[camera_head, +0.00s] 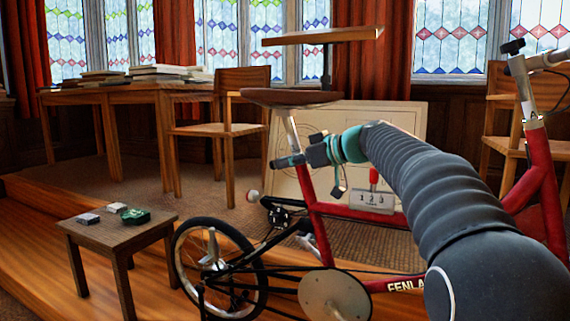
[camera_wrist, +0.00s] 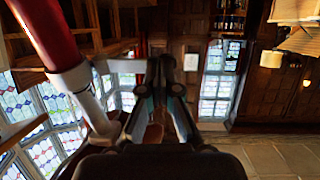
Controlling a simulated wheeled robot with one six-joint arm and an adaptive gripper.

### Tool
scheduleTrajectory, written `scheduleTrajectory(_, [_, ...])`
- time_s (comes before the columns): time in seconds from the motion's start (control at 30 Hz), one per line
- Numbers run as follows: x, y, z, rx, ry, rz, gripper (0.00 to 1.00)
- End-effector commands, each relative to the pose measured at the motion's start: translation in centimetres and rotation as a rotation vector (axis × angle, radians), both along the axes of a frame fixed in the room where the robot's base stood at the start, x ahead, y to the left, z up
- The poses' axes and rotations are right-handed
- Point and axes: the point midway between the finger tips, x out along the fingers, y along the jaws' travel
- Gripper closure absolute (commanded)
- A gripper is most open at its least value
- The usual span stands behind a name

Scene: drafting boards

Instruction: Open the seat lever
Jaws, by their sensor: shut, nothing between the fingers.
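A red bicycle (camera_head: 310,200) stands in the head view, with a brown saddle (camera_head: 290,97) on a silver seat post (camera_head: 291,130). My gripper (camera_head: 284,161) is at the bottom of the seat post, beside the top of the red seat tube. In the wrist view its fingers (camera_wrist: 160,68) are together and hold nothing. There a pale clamp collar (camera_wrist: 72,80) sits on the red tube at left. A pale bar, seemingly the seat lever (camera_wrist: 125,66), runs from the collar toward the fingers, which hide part of it. I cannot tell whether they touch it.
A small table (camera_head: 90,232) with little boxes stands at lower left. A drawing board (camera_head: 400,122) leans behind the bicycle. A desk (camera_head: 120,95) with books and a wooden chair (camera_head: 228,130) stand at the back left. The red handlebar column (camera_head: 540,170) is at right.

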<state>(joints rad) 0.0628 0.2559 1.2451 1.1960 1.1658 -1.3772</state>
Motion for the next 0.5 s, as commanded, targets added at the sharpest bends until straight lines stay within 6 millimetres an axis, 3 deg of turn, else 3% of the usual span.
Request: scheduleTrajectory(0.5, [-0.4,-2.0,0.6,0.0,-0.003,0.002,1.0])
